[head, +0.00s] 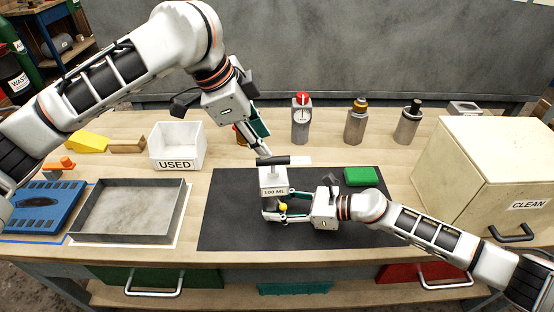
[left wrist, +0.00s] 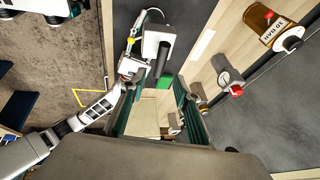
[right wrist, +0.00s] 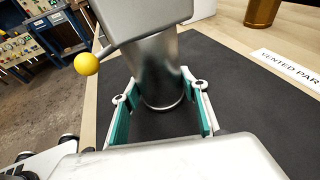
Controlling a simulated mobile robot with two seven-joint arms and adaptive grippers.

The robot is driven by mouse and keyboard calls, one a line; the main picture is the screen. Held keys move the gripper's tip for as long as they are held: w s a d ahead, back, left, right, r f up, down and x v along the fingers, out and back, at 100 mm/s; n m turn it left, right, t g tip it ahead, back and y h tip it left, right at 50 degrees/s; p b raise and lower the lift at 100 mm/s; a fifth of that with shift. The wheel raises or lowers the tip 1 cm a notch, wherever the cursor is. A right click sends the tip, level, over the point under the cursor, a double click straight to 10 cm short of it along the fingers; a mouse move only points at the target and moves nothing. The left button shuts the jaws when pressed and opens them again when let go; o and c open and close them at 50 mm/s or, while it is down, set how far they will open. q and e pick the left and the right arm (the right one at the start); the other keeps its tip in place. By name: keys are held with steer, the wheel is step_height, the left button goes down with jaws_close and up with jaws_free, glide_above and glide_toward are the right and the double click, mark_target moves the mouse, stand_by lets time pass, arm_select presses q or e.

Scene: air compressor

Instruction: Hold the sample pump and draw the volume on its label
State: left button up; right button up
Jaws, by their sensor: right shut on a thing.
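The sample pump (head: 273,182) stands upright on the dark mat, with a grey head labelled "100 ML" and a black handle (head: 275,161) on top. A yellow ball (right wrist: 87,64) sticks out from its side. My right gripper (head: 274,209) is shut around the lower silver body (right wrist: 158,75), with a teal pad on each side in the right wrist view. My left gripper (head: 262,143) is above and behind the pump, pointing down near the handle. In the left wrist view its fingers (left wrist: 157,95) are apart and empty, with the handle (left wrist: 162,60) just beyond them.
Behind the dark mat (head: 225,225) stand a gauge cylinder with a red top (head: 301,120) and two metal canisters (head: 355,122). A green block (head: 361,177) lies right of the pump. A white USED bin (head: 177,148) and a metal tray (head: 130,212) are left; a CLEAN box (head: 490,170) is right.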

mark_target(275, 158)
arm_select(q)
steer(key=x, duration=0.9)
steer(key=shift+f, duration=0.15)
jaws_close()
